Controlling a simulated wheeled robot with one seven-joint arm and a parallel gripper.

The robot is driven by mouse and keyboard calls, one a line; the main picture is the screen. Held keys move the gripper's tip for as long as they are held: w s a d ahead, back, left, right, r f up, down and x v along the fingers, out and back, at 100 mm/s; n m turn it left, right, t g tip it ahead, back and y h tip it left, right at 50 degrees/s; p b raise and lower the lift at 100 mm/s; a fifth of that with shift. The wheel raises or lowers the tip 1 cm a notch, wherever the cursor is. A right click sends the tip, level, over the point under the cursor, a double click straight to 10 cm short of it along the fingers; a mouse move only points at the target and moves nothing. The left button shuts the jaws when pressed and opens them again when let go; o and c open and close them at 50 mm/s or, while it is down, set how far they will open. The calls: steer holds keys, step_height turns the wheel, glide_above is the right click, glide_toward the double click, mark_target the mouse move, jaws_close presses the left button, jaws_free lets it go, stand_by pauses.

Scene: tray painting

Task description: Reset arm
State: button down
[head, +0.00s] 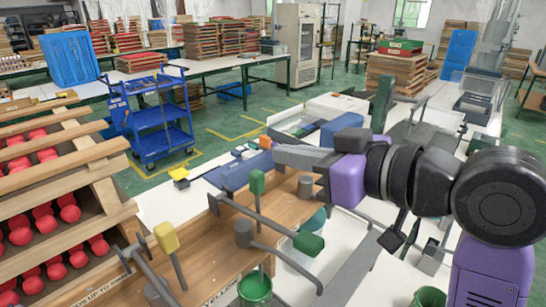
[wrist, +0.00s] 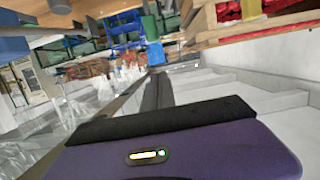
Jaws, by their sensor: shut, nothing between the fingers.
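My gripper (head: 283,156) is at the end of my arm, which reaches in from the right of the head view. It points left above the wooden workbench and is shut and empty. In the wrist view, the shut dark fingers (wrist: 157,88) stick out beyond my purple wrist body, with nothing held. A brown wooden board (head: 215,262) lies below and in front of it, with rods bearing a yellow block (head: 166,238) and green blocks (head: 257,182) on it. My gripper is apart from these.
A slanted wooden rack (head: 60,180) with red rollers stands at the left. A green cup (head: 255,290) sits near the front. A blue cart (head: 160,130) stands on the green floor beyond. Stacked wooden trays (head: 393,75) stand at the back. Open air surrounds my gripper.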

steer(key=w+d+r+m+t, duration=0.1)
steer(key=d+r+m+t, duration=0.4)
steer(key=d+r+t, duration=0.4)
steer(key=s+d+f+m+t+h, duration=0.25)
steer(key=d+f+m+h, duration=0.2)
steer(key=f, duration=0.45)
steer(key=s+d+f+m+t+h, duration=0.1)
steer(key=s+d+f+m+h, duration=0.25)
steer(key=d+f+h, duration=0.4)
steer(key=s+f+n+g, duration=0.1)
steer(key=s+f+g, duration=0.1)
steer(key=s+f, duration=0.5)
steer(key=s+f+g, duration=0.2)
steer(key=s+f, duration=0.6)
steer(key=s, duration=0.6)
steer(key=s+f+n+g, duration=0.1)
steer(key=s+f+g, duration=0.2)
steer(key=s+f, duration=0.5)
steer(key=s, duration=0.2)
steer(key=shift+s+a+n, duration=0.2)
steer(key=shift+s+n, duration=0.1)
steer(key=shift+s, duration=0.05)
